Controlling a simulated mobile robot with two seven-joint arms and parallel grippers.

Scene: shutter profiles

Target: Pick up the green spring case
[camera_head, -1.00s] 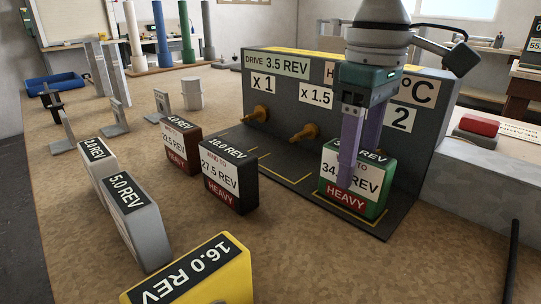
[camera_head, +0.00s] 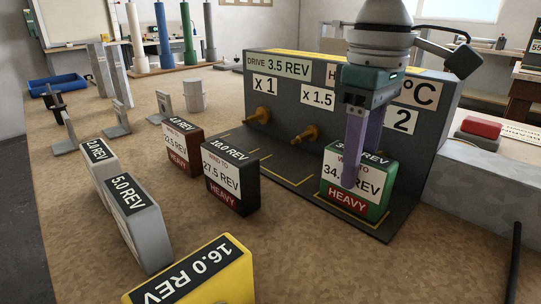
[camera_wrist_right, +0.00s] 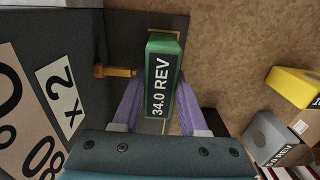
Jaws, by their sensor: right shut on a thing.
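The green spring case (camera_head: 372,198) stands upright on the dark base of the drive stand, in front of the "x 2" sign. Its labels read "34.0 REV" and a red "HEAVY". My right gripper (camera_head: 362,165) comes down on it from above, one purple finger across its front face. In the right wrist view the green case (camera_wrist_right: 162,70) lies between the two fingers of the right gripper (camera_wrist_right: 160,100), which is shut on it. The left gripper is not in view.
The drive stand (camera_head: 285,110) rises behind the case, with brass pegs (camera_head: 305,134). To the left stand a black case (camera_head: 230,178), a brown case (camera_head: 183,148), grey cases (camera_head: 135,222) and a yellow case (camera_head: 195,275).

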